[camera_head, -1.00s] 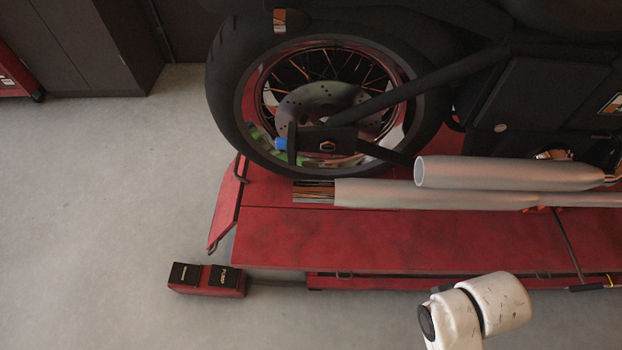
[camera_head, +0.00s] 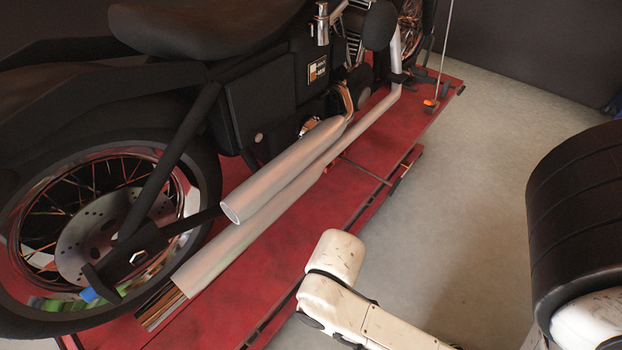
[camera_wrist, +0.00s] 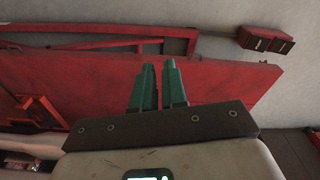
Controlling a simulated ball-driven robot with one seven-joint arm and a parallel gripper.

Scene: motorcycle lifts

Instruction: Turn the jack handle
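The red motorcycle lift (camera_head: 375,180) runs diagonally through the head view under a black motorcycle (camera_head: 240,100). In the wrist view, the red lift deck (camera_wrist: 215,85) lies beyond my gripper (camera_wrist: 158,66). Its two green fingers point toward the deck, with a narrow gap between them and nothing held. I cannot judge their distance from the deck. A red bracket-like part (camera_wrist: 38,118) shows at the left of the wrist view. My gripper is not visible in the head view.
A red foot pedal box (camera_wrist: 266,40) sits on the floor at the wrist view's upper right. Silver exhaust pipes (camera_head: 285,180) stick out along the lift's near side. Clear concrete floor (camera_head: 480,150) lies right of the lift. A thin upright rod (camera_head: 445,45) stands near the lift's far end.

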